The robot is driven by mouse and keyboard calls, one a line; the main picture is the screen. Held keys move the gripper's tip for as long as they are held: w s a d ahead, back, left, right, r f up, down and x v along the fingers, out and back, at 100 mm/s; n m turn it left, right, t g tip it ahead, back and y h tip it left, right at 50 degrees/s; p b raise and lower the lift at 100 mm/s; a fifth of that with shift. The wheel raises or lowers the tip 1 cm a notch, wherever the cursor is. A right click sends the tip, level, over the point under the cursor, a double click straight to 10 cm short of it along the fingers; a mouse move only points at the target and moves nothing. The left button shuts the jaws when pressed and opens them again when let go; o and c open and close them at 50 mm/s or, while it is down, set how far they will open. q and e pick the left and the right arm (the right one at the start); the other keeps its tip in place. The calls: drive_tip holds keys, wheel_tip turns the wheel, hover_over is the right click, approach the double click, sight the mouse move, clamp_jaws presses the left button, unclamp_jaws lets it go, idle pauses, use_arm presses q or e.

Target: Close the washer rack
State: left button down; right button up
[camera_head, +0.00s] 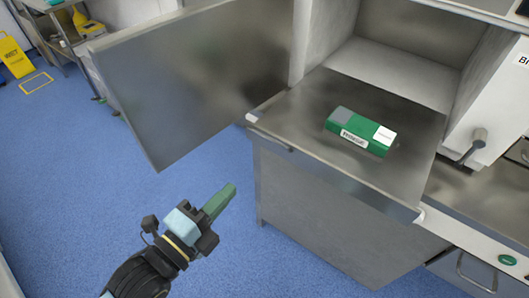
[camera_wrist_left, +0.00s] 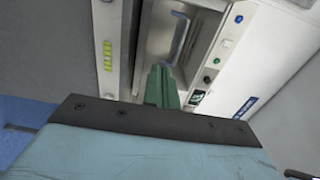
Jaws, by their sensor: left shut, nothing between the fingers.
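The washer rack (camera_head: 290,110) appears to be the flat metal shelf that juts out from the open chamber (camera_head: 405,65), with a bar handle (camera_head: 268,139) along its front edge. A green and white labelled box (camera_head: 361,131) lies on it. A large metal door panel (camera_head: 190,75) stands swung open at the left of the chamber. My left gripper (camera_head: 230,192) is shut and empty, in front of the cabinet and below the door's lower edge, apart from both. Its green fingers also show together in the left wrist view (camera_wrist_left: 161,88). My right gripper is not in view.
A metal cabinet front (camera_head: 310,215) stands below the rack. A lever handle (camera_head: 474,145) and a green button (camera_head: 507,260) are at the right. A yellow wet-floor sign (camera_head: 14,56) stands far left. Blue floor (camera_head: 90,190) is clear around my left arm.

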sight(274, 145)
use_arm(q)
drive_tip(key=x, duration=1.2)
drive_tip(key=shift+w+d, duration=0.25)
drive_tip(key=shift+w, duration=0.05)
drive_tip(key=shift+w, duration=0.1)
